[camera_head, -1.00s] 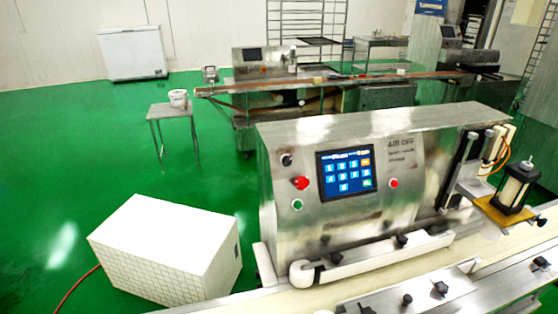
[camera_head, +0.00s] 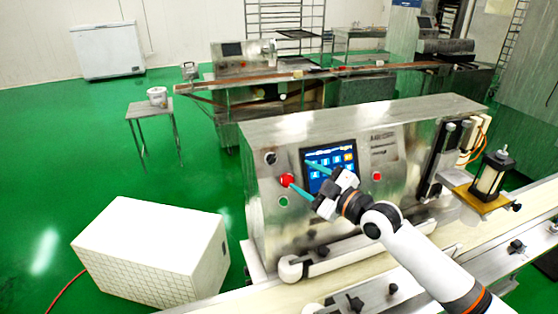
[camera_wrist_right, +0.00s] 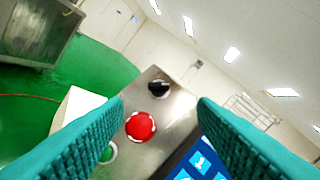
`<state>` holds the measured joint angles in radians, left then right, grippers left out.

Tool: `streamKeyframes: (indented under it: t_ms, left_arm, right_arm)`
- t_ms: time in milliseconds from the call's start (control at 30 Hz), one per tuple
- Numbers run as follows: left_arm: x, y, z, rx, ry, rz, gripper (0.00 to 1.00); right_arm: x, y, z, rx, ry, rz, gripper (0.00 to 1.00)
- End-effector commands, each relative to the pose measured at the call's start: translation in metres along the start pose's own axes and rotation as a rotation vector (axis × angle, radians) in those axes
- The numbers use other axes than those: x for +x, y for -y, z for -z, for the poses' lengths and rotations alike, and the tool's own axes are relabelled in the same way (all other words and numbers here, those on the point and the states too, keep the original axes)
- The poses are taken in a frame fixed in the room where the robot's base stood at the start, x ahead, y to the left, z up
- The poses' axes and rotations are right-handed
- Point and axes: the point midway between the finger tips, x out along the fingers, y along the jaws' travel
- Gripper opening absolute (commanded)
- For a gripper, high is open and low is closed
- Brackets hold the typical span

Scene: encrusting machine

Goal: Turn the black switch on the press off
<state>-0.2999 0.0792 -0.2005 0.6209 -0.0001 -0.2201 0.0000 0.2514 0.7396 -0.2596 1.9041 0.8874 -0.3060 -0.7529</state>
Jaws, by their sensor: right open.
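The press (camera_head: 365,125) is a steel machine with a blue touch screen (camera_head: 322,160) on its front. Its black switch (camera_head: 270,158) sits at the panel's upper left, above a red button (camera_head: 287,180) and a green button (camera_head: 283,202). My right gripper (camera_head: 301,182) is in front of the panel, right of and below the switch, its teal fingers apart and empty. In the right wrist view the black switch (camera_wrist_right: 158,88) shows beyond and between the open fingers, above the red button (camera_wrist_right: 140,126). The switch appears untouched. My left gripper is in neither view.
A conveyor belt (camera_head: 460,232) runs along the front of the press, with clamps and knobs on its rail. A white box (camera_head: 150,250) stands on the floor at left. Another red button (camera_head: 377,176) lies right of the screen. Open green floor lies behind.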

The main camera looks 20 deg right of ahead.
Motion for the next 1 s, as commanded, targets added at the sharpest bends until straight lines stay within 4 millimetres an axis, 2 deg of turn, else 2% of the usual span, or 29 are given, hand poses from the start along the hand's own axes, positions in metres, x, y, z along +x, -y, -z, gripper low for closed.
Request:
streamKeyframes:
  t_ms: [33, 200, 433, 600, 867, 900, 1000]
  left_arm:
    - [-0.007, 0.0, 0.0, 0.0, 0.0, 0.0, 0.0]
    - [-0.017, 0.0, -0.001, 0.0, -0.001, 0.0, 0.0]
    - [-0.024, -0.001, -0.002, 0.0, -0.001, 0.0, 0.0]
    - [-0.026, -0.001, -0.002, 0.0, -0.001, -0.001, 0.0]
    - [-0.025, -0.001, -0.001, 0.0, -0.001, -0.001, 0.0]
    - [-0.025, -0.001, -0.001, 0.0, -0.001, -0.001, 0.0]
    - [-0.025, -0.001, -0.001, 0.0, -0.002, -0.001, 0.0]
  right_arm:
    - [0.011, 0.003, -0.004, 0.003, 0.002, 0.001, 0.53]
    - [0.047, 0.002, -0.003, 0.004, 0.0, 0.0, 0.53]
    - [0.082, 0.001, -0.002, 0.003, 0.0, 0.0, 0.53]
    - [0.093, -0.001, -0.001, 0.002, -0.001, -0.002, 0.53]
    - [0.094, -0.001, 0.0, 0.001, -0.001, -0.002, 0.53]
    - [0.094, -0.001, 0.0, 0.001, -0.001, -0.002, 0.51]
    - [0.094, -0.001, 0.0, 0.001, -0.001, -0.002, 0.35]
